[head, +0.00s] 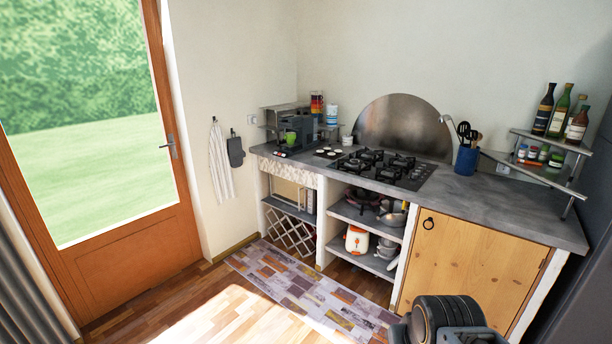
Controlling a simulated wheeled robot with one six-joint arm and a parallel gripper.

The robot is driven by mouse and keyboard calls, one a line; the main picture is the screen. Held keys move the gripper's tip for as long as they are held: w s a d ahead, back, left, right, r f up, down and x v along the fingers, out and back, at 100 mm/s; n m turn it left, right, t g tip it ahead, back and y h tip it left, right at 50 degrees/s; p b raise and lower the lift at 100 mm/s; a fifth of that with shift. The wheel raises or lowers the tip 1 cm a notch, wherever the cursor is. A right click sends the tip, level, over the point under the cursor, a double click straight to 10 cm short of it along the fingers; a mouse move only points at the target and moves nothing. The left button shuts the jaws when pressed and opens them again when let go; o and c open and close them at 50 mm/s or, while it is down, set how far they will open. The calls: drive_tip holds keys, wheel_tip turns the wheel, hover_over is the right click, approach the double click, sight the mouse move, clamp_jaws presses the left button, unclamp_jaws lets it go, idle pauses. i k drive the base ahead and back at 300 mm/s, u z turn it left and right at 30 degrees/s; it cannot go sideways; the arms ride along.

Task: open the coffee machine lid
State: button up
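The coffee machine (300,127) is a small dark grey box at the far left end of the counter, by the wall corner. A green cup (290,138) shows at its front. The lid is too small and dark to make out, so I cannot tell whether it is open or shut. Part of my arm shows at the bottom right, in front of the wooden cabinet, far from the machine. My gripper's fingers do not show.
A grey counter (480,205) runs along the wall with a gas hob (385,168) right of the machine. A utensil pot (466,160) and a bottle shelf (550,142) stand farther right. A patterned rug (310,295) lies on the otherwise open floor before the counter.

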sight(289, 117)
drive_tip(key=u, duration=0.45)
drive_tip(key=i, duration=2.85)
drive_tip(key=u, duration=0.65)
drive_tip(key=i, duration=1.4)
drive_tip(key=u, duration=0.25)
